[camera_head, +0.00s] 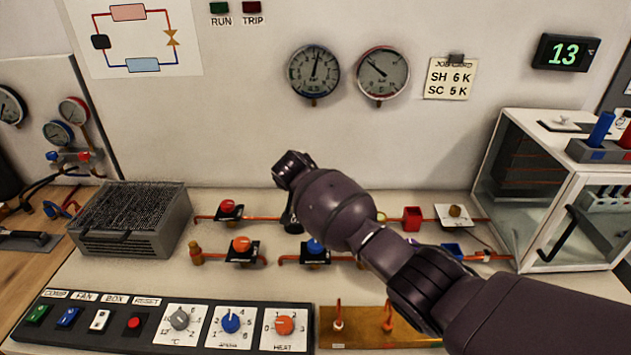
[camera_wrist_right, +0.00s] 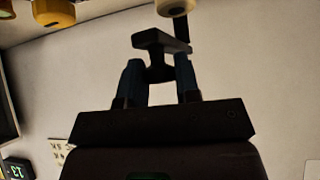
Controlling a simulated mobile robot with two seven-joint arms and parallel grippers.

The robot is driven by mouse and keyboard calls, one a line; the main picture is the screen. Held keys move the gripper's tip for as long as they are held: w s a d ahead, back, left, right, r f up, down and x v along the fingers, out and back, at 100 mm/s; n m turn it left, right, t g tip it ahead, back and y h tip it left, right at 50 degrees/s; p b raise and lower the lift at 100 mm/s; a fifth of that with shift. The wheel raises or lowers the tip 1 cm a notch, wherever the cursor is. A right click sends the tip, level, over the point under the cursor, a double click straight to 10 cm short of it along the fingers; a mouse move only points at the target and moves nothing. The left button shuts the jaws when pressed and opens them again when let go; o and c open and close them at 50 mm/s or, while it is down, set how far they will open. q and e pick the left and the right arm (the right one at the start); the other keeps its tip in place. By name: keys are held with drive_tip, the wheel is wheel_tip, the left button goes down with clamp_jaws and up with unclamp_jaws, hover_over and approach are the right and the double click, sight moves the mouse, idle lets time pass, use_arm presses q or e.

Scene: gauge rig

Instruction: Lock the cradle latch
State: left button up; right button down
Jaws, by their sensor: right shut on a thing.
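My right arm comes in from the lower right in the head view and reaches over the middle of the bench. Its fingers are hidden there behind its own dark links. In the right wrist view my right gripper (camera_wrist_right: 160,75) has two blue-grey fingers closed on the stem of a dark T-shaped piece (camera_wrist_right: 160,42). The crossbar of this piece stands beyond the fingertips. A cream round part (camera_wrist_right: 174,6) and a dark strip lie just past it. I cannot tell whether the T-shaped piece is the cradle latch. My left gripper is not in view.
Red, orange and blue valve knobs on copper pipes surround my arm, such as the orange knob (camera_head: 241,244). A finned grey box (camera_head: 130,222) stands left, a glass cabinet (camera_head: 548,190) right. A control panel (camera_head: 165,326) lies in front. Two gauges (camera_head: 314,73) hang on the wall.

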drive_tip(key=shift+a+f+m+h+b, duration=0.15)
drive_tip(key=shift+a+m+h+b, duration=0.45)
drive_tip(key=shift+a+m, duration=0.2)
drive_tip(key=shift+a+m+h, duration=0.3)
drive_tip(key=shift+m, duration=0.1)
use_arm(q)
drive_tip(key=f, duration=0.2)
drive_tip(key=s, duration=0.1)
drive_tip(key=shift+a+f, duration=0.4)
use_arm(e)
drive_tip(key=shift+g, duration=0.3)
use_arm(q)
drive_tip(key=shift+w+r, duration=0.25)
use_arm(e)
drive_tip(key=c, duration=0.8)
unclamp_jaws()
drive_tip(key=shift+a, duration=0.1)
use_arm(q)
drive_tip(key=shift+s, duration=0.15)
use_arm(e)
drive_tip(key=shift+r, duration=0.3)
